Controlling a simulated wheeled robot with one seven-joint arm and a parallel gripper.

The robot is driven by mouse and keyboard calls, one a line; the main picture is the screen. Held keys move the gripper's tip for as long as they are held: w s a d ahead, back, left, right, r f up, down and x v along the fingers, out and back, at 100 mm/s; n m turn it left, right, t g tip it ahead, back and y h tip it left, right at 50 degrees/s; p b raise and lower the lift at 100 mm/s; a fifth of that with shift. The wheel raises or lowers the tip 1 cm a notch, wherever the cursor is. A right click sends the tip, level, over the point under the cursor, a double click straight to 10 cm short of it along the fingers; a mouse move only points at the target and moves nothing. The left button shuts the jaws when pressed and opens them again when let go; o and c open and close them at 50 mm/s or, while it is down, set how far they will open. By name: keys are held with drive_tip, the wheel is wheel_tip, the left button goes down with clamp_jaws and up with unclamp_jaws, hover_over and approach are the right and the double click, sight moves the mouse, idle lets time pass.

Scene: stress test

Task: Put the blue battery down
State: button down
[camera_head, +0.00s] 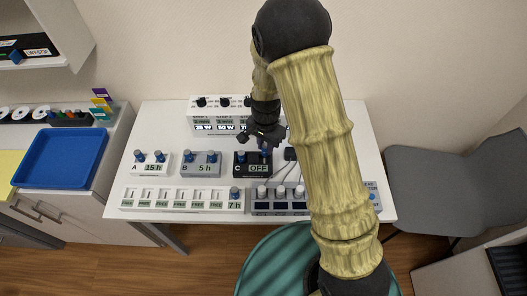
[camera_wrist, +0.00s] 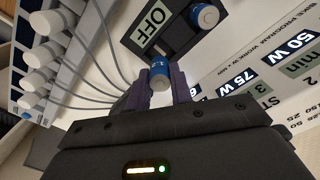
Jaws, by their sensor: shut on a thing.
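My gripper (camera_head: 265,142) is over the dark box C (camera_head: 240,171), near the middle of the white table (camera_head: 165,115). In the wrist view, its two fingers (camera_wrist: 161,88) are shut on a blue battery (camera_wrist: 159,72) with a pale end. The held battery is at the edge of box C, beside the OFF display (camera_wrist: 154,25); I cannot tell whether it touches the box or is in a slot. Another blue battery (camera_wrist: 205,16) stands in box C, and it shows in the head view (camera_head: 241,157).
Box A (camera_head: 150,169) and box B (camera_head: 201,171) hold blue batteries to the left. A white slot strip (camera_head: 180,205) lies in front. A white panel with knobs (camera_head: 205,115) stands behind. Cabled white cylinders (camera_wrist: 45,52) are beside box C. A blue tray (camera_head: 62,158) is far left.

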sight(265, 153)
drive_tip(key=shift+s+f, duration=0.1)
wheel_tip(265, 153, down, 3)
drive_tip(key=shift+a, duration=0.15)
drive_tip(key=shift+f, duration=0.25)
drive_tip(key=shift+f, duration=0.15)
drive_tip(key=c, duration=1.2)
unclamp_jaws()
drive_tip(key=shift+c, duration=0.2)
